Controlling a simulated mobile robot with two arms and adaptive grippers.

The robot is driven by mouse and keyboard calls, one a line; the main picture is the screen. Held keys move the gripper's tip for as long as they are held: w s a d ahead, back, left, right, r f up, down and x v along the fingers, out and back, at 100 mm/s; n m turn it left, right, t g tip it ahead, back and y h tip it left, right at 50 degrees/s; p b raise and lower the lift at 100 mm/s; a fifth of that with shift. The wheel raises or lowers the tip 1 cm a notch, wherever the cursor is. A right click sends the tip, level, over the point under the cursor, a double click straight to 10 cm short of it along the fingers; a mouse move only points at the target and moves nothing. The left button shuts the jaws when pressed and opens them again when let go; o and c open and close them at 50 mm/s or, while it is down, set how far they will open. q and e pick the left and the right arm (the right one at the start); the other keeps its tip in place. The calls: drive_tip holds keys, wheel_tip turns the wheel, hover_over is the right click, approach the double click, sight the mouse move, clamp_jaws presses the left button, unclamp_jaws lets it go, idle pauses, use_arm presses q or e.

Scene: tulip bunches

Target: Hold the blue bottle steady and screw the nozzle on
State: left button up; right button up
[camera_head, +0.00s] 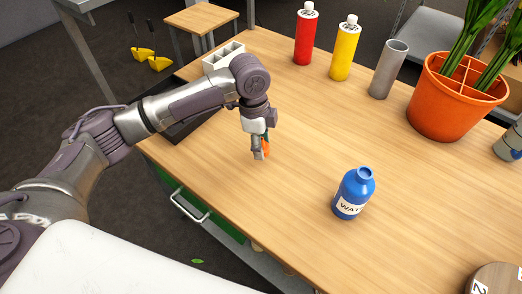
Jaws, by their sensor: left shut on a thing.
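The blue bottle (352,196) stands upright on the wooden table, right of the picture's middle. It has a white label with dark letters, and its neck is bare at the top. My left gripper (260,155) points down over the table, left of the bottle and apart from it. It is shut on a small orange piece (266,149), which looks like the nozzle and is mostly hidden by the fingers. No gripper of my right arm can be made out.
A red bottle (305,38), a yellow bottle (345,52) and a grey cylinder (388,70) stand along the back. An orange planter (447,108) with green leaves is at right. A white compartment holder (222,58) stands behind my left arm. The table around the blue bottle is clear.

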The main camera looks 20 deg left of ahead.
use_arm(q)
drive_tip(key=s+d+r, duration=0.1)
drive_tip(key=d+r, duration=0.6)
drive_tip(key=d, duration=0.4)
drive_tip(key=shift+s+d, duration=0.15)
drive_tip(key=shift+d, duration=0.2)
drive_tip(key=shift+a+r, duration=0.1)
drive_tip(key=s+a+f+n+t+y, duration=0.1)
drive_tip(key=s+a+f+n, duration=0.1)
drive_tip(key=s+a+n, duration=1)
drive_tip(key=a+n, duration=0.3)
drive_tip(key=n, duration=0.2)
drive_tip(key=shift+s+a, duration=0.25)
drive_tip(key=shift+s, duration=0.1)
